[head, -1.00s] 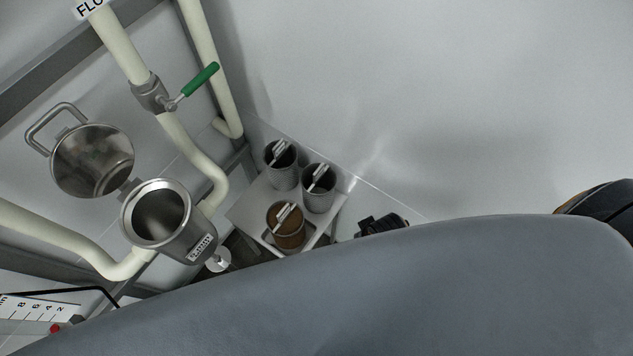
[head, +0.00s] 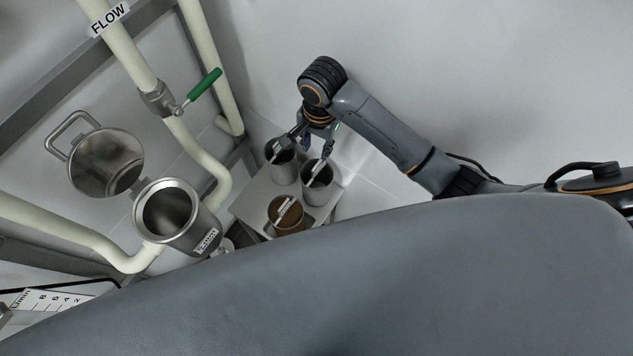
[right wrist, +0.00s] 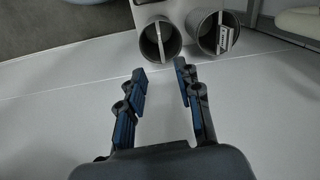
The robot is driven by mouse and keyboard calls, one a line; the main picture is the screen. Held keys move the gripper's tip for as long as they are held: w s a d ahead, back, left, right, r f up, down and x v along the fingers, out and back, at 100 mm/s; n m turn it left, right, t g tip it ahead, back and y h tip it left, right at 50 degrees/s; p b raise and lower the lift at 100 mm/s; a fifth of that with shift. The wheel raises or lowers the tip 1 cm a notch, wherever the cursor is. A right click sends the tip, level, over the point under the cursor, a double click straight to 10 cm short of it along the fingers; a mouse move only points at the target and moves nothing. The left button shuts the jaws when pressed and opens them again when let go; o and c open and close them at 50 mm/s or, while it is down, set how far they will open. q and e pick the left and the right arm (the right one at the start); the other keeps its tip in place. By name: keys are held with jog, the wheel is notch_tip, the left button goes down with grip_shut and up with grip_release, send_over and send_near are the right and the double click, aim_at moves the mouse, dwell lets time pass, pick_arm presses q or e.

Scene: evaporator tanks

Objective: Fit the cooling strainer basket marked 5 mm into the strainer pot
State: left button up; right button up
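The strainer pot (head: 168,218) is an open steel cylinder on the pipework, its lid (head: 106,162) swung open at its left. Three baskets with handle bars stand on a small white stand (head: 252,203): a grey basket (head: 282,166) at the back left, a grey basket (head: 318,188) at the right, and a brown-filled basket (head: 287,222) in front. Their markings are too small to read. My right gripper (head: 316,140) is open and empty above and behind the grey baskets. In the right wrist view, its spread fingers (right wrist: 160,72) point toward two baskets. My left gripper is not in view.
A cream pipe marked FLOW (head: 132,58) with a green-handled valve (head: 203,88) rises behind the pot. A white scale board (head: 55,300) is at the lower left. My grey body hides the lower part of the head view. The floor behind the stand is clear.

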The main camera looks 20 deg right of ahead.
aim_at(317, 165)
jog(key=shift+m+h, duration=0.3)
jog(key=shift+m, duration=0.4)
jog(key=f, duration=0.2)
jog(key=w+f, duration=0.1)
jog(key=f, duration=0.2)
jog(key=d+f, duration=0.1)
jog(key=f, duration=0.1)
jog(key=shift+w+f, duration=0.3)
jog(key=shift+f, duration=0.1)
jog(key=shift+s+a+f+p, duration=0.15)
jog(key=shift+f+p, duration=0.1)
jog(key=shift+f, duration=1.1)
jog(key=shift+s+a+f+p, duration=0.1)
jog(key=shift+f+p, duration=0.15)
jog(key=shift+f, duration=1.05)
grip_shut()
